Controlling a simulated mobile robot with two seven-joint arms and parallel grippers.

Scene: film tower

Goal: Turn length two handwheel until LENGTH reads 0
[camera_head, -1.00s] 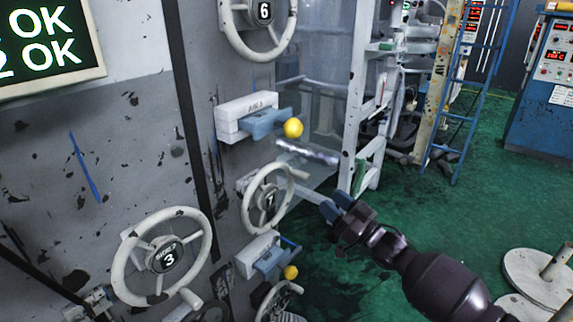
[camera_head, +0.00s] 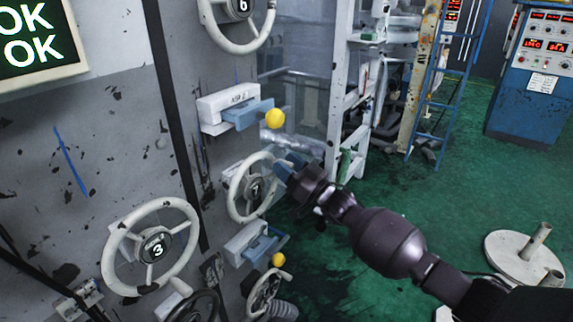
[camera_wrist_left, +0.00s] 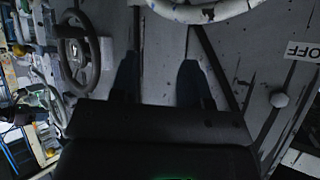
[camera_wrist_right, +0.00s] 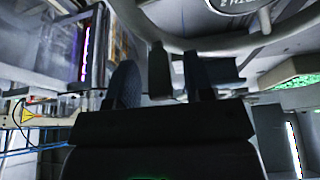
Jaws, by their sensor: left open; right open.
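Several white handwheels stand on the grey panel; I cannot read which is length two. The handwheel marked 7 (camera_head: 252,187) is at the middle, and the one marked 3 (camera_head: 151,246) is lower left. My right gripper (camera_head: 284,167) is open at the upper right rim of wheel 7. In the right wrist view its fingers (camera_wrist_right: 160,82) are apart, with a grey upright piece between them and a wheel rim (camera_wrist_right: 222,42) close beyond; contact is unclear. My left gripper shows only in the left wrist view (camera_wrist_left: 158,82), open and empty before the panel. No LENGTH readout is legible.
Wheel 6 (camera_head: 240,18) is above. Yellow-knobbed levers stand above (camera_head: 275,118) and below (camera_head: 278,260) wheel 7. A white frame (camera_head: 345,90) stands behind.

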